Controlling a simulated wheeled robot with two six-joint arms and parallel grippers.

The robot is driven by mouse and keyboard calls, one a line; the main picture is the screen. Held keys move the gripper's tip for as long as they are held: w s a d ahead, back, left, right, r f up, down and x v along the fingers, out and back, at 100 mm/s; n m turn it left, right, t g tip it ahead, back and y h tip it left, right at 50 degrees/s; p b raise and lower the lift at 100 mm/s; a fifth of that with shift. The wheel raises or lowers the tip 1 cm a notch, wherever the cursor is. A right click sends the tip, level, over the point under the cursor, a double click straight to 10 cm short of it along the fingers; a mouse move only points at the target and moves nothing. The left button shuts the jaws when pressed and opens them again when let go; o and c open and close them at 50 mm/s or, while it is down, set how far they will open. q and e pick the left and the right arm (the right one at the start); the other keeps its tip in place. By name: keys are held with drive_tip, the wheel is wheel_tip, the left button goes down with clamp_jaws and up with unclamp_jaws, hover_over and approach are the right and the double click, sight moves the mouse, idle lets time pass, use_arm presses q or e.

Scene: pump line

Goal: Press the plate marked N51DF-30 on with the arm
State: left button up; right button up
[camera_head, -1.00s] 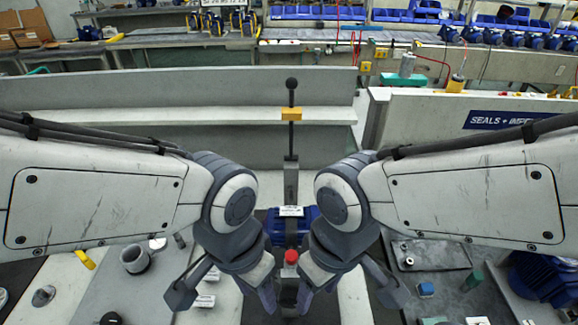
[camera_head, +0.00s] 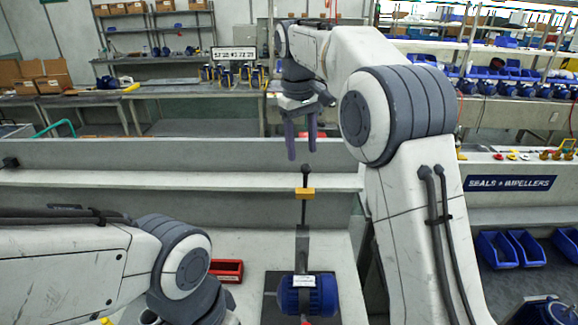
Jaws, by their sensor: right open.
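A blue motor-like unit (camera_head: 320,296) sits at the bottom centre on a dark base, with a small white label (camera_head: 303,281) on it; the print is too small to read. Behind it stands a grey post with an upright black lever (camera_head: 304,214), a yellow collar (camera_head: 304,193) and a dark knob (camera_head: 305,168) at its top. My right gripper (camera_head: 302,152) points down, open and empty, above the knob in the picture, apart from it. My left arm comes in at the lower left; its fingers are out of the frame. I cannot make out a plate marked N51DF-30.
A red tray (camera_head: 227,270) lies left of the blue unit. A grey ledge (camera_head: 150,183) runs behind the lever. Blue bins (camera_head: 510,249) stand at the right under the seals and impellers sign (camera_head: 510,183). My right arm covers much of the right centre.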

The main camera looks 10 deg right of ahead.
sight(304, 167)
drive_tip(key=shift+w+d+r, duration=0.2)
drive_tip(key=shift+w+d, duration=0.2)
drive_tip(key=shift+w, duration=0.1)
drive_tip(key=f, duration=0.3)
drive_tip(key=f+p, duration=0.1)
drive_tip(key=f, duration=0.6)
drive_tip(key=shift+w+d+f+p, duration=0.1)
drive_tip(key=shift+w+d+p, duration=0.15)
drive_tip(key=shift+d+p, duration=0.15)
clamp_jaws()
drive_tip(key=shift+a, duration=0.1)
idle(0.4)
